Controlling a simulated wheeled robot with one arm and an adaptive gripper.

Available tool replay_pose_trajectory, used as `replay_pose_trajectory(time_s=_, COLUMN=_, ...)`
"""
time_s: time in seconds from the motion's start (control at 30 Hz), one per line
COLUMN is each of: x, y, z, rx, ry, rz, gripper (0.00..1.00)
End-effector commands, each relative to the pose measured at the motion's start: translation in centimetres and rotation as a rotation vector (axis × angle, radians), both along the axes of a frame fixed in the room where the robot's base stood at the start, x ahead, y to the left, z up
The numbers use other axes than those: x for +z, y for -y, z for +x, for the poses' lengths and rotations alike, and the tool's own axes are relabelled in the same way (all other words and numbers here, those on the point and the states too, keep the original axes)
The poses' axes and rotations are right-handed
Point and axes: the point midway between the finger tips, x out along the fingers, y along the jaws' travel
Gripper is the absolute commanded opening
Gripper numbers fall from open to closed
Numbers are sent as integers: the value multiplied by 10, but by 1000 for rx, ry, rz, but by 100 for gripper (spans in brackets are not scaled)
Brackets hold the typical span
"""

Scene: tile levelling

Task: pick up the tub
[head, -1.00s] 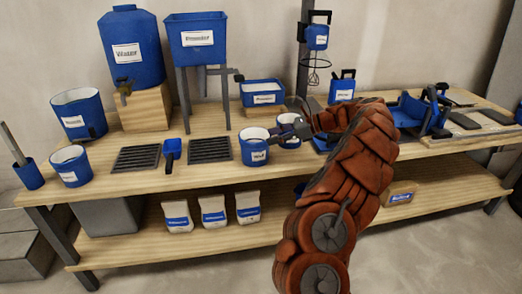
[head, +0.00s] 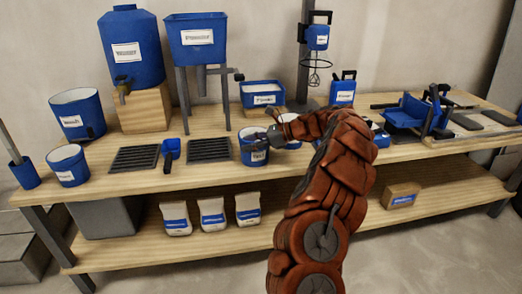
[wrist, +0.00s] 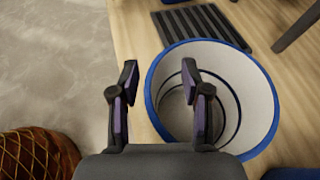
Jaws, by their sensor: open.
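A blue tub (head: 253,155) with a white inside and a white label stands upright on the bench top, right of the dark slotted grates. It also shows in the wrist view (wrist: 262,75), seen from above and looking empty. My gripper (head: 272,133) is at the tub's right rim in the head view. In the wrist view my gripper (wrist: 159,76) is open, with one finger over the tub's opening and the other outside its rim. Whether a finger touches the wall I cannot tell. A second similar tub (head: 288,119) is just behind my gripper and partly hidden.
A blue tray (head: 262,92) and a hopper on legs (head: 197,42) stand behind. Bags (head: 212,213) stand on the lower shelf. The bench's front edge is close.

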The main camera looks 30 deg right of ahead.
Motion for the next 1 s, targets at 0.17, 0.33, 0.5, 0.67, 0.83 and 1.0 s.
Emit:
replay_pose_trajectory(time_s=0.17, x=0, y=0, z=0, rx=0, ry=-1, rz=-1, gripper=34)
replay_pose_trajectory(time_s=0.33, x=0, y=0, z=0, rx=0, ry=-1, rz=-1, gripper=17)
replay_pose_trajectory(time_s=0.5, x=0, y=1, z=0, rx=0, ry=-1, rz=-1, gripper=0)
replay_pose_trajectory(time_s=0.67, x=0, y=1, z=-1, rx=0, ry=-1, rz=-1, gripper=0)
replay_pose_trajectory(time_s=0.83, x=0, y=1, z=-1, rx=0, ry=-1, rz=-1, gripper=0)
replay_pose_trajectory(time_s=1.0, x=0, y=1, z=-1, rx=0, ry=-1, rz=-1, gripper=0)
